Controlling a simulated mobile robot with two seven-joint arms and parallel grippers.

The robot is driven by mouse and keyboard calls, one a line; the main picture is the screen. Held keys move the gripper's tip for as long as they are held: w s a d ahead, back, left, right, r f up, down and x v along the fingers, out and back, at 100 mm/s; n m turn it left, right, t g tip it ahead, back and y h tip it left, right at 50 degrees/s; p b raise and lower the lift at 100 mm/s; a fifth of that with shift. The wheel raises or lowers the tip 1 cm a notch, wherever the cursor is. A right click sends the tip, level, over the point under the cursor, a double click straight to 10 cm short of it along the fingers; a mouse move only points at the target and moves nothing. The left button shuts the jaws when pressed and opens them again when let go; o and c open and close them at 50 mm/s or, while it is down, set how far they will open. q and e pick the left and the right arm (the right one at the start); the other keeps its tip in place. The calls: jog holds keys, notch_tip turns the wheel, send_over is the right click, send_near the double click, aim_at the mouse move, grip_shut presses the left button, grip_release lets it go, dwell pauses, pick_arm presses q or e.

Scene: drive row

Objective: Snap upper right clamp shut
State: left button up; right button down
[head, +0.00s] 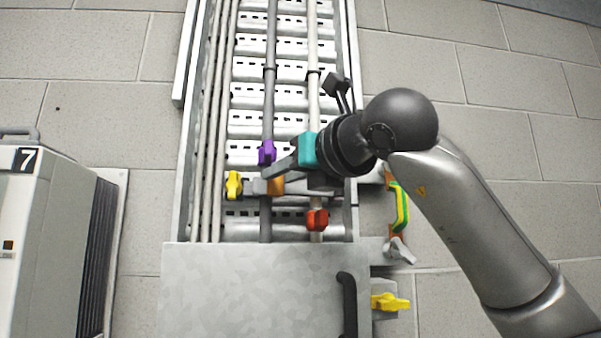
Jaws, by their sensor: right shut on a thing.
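The upper right clamp, a teal block (308,148), sits on the right-hand light cable in the metal tray. My right gripper (303,168) reaches in from the right and is shut on it; the fingers and wrist hide part of the clamp. Whether its lever is fully down is hidden. A purple clamp (266,152) sits on the darker cable to the left. An orange clamp (276,186) lies below it and a red clamp (317,219) lies on the light cable lower down. My left gripper is not in view.
The slotted cable tray (285,48) runs up the wall. A yellow lever (234,184) sits left of the clamps. A metal cover (262,290) with a black handle (348,303) is below. A yellow-green strap (402,208) and yellow knob (390,302) are right; a cabinet (50,230) stands left.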

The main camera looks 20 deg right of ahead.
aim_at(255, 181)
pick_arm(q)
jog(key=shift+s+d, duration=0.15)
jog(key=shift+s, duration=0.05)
pick_arm(e)
jog(key=shift+w+a, duration=0.35)
jog(key=shift+a, duration=0.3)
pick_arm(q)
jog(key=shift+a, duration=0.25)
pick_arm(e)
jog(key=c, duration=1)
grip_release()
jog(key=shift+w, duration=0.1)
jog(key=shift+o, duration=0.8)
jog(key=shift+w+a+y, duration=0.3)
jog(key=shift+a, duration=0.1)
jog(key=shift+o, duration=0.7)
jog(key=shift+w+a+f, duration=0.1)
jog(key=shift+w+a, duration=0.05)
jog(key=shift+o, duration=0.5)
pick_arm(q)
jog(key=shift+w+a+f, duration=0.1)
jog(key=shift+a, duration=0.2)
pick_arm(e)
jog(key=shift+d, duration=0.2)
